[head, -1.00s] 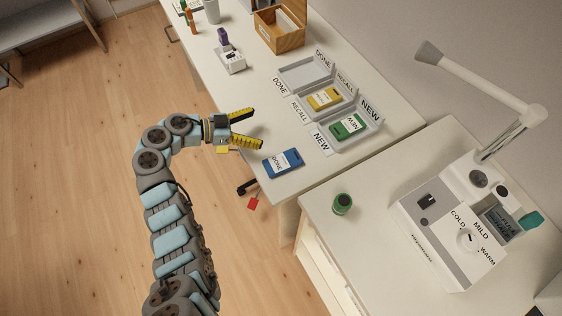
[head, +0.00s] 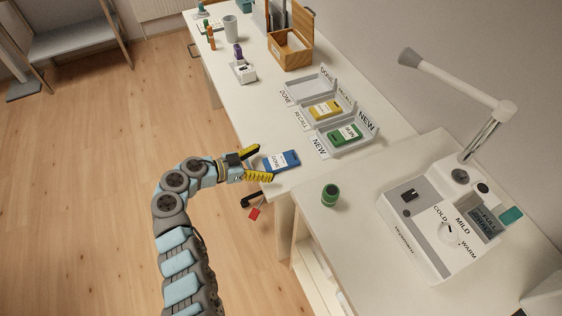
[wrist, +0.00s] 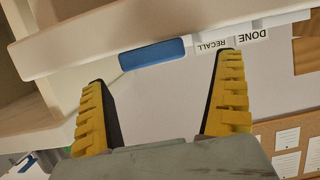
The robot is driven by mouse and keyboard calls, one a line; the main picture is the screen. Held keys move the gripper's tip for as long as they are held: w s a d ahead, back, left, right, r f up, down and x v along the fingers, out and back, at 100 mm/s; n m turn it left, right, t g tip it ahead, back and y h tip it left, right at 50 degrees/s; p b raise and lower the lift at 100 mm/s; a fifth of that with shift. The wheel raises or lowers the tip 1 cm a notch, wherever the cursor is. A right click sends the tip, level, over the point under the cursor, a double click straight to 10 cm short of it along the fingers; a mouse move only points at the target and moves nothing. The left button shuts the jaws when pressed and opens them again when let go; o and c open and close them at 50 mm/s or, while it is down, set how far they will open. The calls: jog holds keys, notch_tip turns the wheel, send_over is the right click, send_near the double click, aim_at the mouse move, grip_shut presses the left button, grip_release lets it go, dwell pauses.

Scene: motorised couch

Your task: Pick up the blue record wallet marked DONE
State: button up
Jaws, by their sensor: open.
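The blue record wallet (head: 286,160), with a white label reading DONE, lies flat on the white desk near its front edge. It also shows in the wrist view (wrist: 152,54), as a blue slab ahead of the fingers and between their lines. My gripper (head: 260,162) is open and empty at the left end of the wallet, with one yellow finger on each side of that end in the head view. I cannot tell whether a finger touches it. In the wrist view the open fingertips (wrist: 158,68) stand apart.
A green jar (head: 330,195) and a control box (head: 432,225) stand on the right-hand desk. A wooden box (head: 290,52) is farther back.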

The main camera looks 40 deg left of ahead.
aim_at(279, 161)
jog(key=shift+b+x, duration=0.3)
jog(key=shift+x, duration=2.4)
jog(key=shift+s+d, duration=0.15)
jog(key=c, duration=1.4)
